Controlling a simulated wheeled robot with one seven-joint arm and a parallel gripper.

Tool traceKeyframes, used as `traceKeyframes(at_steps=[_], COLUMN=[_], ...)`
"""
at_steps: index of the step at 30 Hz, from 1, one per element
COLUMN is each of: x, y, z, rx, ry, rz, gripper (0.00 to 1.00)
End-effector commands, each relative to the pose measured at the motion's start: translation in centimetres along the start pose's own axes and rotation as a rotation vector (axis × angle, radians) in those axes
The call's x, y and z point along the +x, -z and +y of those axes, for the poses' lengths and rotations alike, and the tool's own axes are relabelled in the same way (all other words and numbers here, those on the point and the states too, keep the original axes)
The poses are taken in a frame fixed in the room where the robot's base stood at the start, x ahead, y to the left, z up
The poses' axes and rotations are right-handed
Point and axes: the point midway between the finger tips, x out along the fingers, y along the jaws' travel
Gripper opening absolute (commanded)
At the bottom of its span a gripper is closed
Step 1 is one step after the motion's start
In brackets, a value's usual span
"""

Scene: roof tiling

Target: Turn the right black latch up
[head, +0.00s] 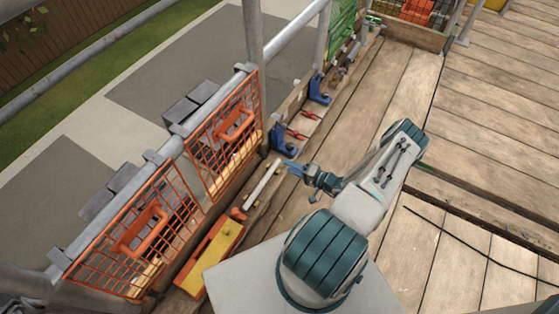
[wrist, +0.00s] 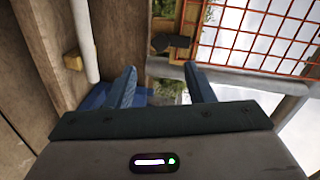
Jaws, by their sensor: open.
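My gripper (head: 295,169) is open, with blue fingers pointing left towards the right orange mesh gate (head: 228,141). In the wrist view my gripper (wrist: 159,78) has nothing between its fingertips. A small dark block (wrist: 172,41), which looks like the black latch, sits ahead of the gap, against wood and beside the orange mesh. It appears apart from the fingers. In the head view I cannot clearly make out the latch. A left orange mesh gate (head: 120,243) stands nearer to me; both gates have orange handles.
A white tube (head: 262,184) and a yellow-and-orange tool (head: 212,258) lie along the gates' foot. Blue clamps (head: 284,145) and red-handled tools stand beyond. A metal post (head: 253,35) rises beside the right gate. The plank deck (head: 500,130) to the right is mostly clear.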

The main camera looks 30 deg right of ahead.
Motion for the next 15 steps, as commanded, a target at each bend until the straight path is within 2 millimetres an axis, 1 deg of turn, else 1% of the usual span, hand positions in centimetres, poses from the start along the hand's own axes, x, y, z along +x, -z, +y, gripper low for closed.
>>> traceKeyframes(at_steps=[1, 3, 6, 10, 15], x=[-1.0, -2.0, -3.0, -3.6, -3.7], y=[0.1, 0.1, 0.0, 0.0, 0.0], z=[-0.1, -0.1, 0.0, 0.0, 0.0], rx=[0.001, 0.001, 0.001, 0.001, 0.001], ry=[-0.001, -0.001, -0.001, 0.000, 0.000], rz=[0.002, 0.002, 0.001, 0.000, 0.000], gripper=[0.48, 0.48, 0.48, 0.48, 0.48])
